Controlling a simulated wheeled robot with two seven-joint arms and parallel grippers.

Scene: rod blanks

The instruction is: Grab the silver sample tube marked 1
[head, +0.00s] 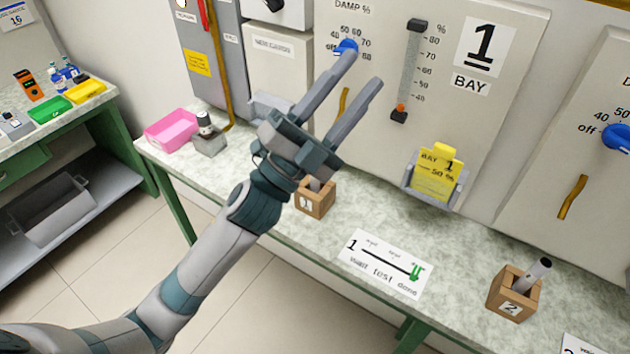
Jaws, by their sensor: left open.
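A small wooden block labelled 1 (325,204) stands on the speckled bench under the bay 1 panel. A short grey piece of a tube (315,185) shows in its top; the rest is hidden by my gripper and the block, and I see no mark on it. My left gripper (363,69) is open and empty. My right gripper is not in view.
A second block labelled 2 (510,305) holds a silver tube (536,272) at the right. A white card (384,264) lies flat between the blocks. A yellow card (435,175) sits in a panel holder. A pink tray (172,130) is at the bench's left end.

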